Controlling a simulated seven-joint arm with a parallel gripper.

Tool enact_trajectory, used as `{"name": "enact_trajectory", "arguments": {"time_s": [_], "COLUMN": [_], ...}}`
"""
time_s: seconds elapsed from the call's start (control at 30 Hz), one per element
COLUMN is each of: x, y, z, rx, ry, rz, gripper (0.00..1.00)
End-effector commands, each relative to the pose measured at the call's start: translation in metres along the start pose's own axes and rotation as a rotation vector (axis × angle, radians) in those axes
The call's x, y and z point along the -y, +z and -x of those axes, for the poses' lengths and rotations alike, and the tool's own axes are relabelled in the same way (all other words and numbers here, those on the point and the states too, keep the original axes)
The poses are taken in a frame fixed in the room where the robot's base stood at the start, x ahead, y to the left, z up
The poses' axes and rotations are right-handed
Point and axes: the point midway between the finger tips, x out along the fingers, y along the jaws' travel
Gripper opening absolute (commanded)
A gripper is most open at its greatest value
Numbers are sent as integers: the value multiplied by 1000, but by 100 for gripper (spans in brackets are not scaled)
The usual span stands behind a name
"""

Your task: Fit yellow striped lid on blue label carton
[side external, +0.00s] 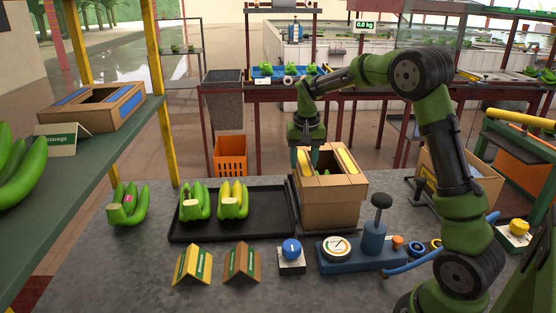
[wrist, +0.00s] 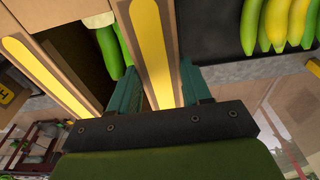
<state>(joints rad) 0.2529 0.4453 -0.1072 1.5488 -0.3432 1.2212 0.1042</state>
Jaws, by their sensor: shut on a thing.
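The lid (side external: 347,160) is brown with two yellow stripes and an open middle. In the wrist view my gripper (wrist: 163,88) is shut on one of its striped bars (wrist: 152,45); the other striped bar (wrist: 42,65) lies to the left. In the side view my gripper (side external: 308,158) points down at the lid over a brown carton (side external: 330,212). The lid is at the carton's top; I cannot tell whether it is fully seated. Green bananas (wrist: 109,42) show through the opening. No blue label shows on the carton's visible faces.
A black tray (side external: 230,231) with banana bunches lies left of the carton. A blue gauge device (side external: 372,242) with a plunger and a blue-knobbed box (side external: 291,252) stand in front. A blue-striped brown piece (side external: 92,104) lies on the green shelf. Another carton (side external: 460,178) stands behind my arm.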

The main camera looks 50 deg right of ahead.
Motion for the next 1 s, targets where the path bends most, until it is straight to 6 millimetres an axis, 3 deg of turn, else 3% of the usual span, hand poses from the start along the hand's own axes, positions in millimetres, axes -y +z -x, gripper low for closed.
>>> {"name": "enact_trajectory", "arguments": {"time_s": [0.3,0.33,0.5,0.73,0.87,1.0], "x": [0,0,0,0,0,0], "y": [0,0,0,0,0,0], "z": [-1,-1,-1,-1,-1,-1], "rx": [1,1,1,1,1,1], "ry": [0,0,0,0,0,0], "rz": [0,0,0,0,0,0], "gripper": [26,50,76,79,99,99]}}
